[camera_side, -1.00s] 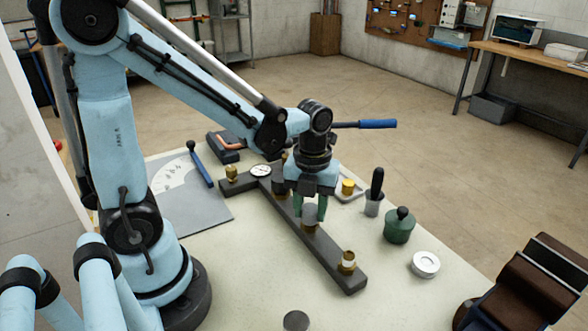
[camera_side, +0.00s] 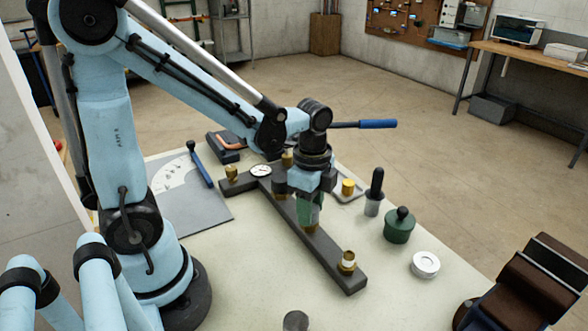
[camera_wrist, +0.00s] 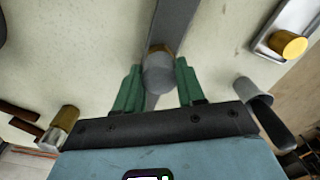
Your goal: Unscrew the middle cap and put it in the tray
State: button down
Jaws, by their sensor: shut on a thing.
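The middle cap, a grey cap (camera_wrist: 158,75), sits between the two green fingers of my gripper (camera_wrist: 158,85) in the wrist view. In the side view my gripper (camera_side: 310,210) points down over the dark bar (camera_side: 330,265), shut on this cap and largely hiding it. Brass (camera_side: 313,228) shows just below the fingers; I cannot tell if the cap is still on its thread. The tray (camera_side: 357,196) is a small shallow grey one behind my gripper to the right, with a yellow cap (camera_side: 348,186) in it. It also shows at upper right in the wrist view (camera_wrist: 268,28).
A brass fitting (camera_side: 347,262) stands at the bar's near end and another (camera_side: 231,173) at its left end. To the right are a black-handled tool in a grey cup (camera_side: 372,208), a green pot (camera_side: 399,228) and a white round piece (camera_side: 425,264).

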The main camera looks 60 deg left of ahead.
jog(key=n, duration=0.7)
jog(key=shift+n, duration=0.4)
jog(key=n, duration=0.7)
jog(key=c, duration=0.8)
grip_release()
jog(key=shift+c, duration=0.2)
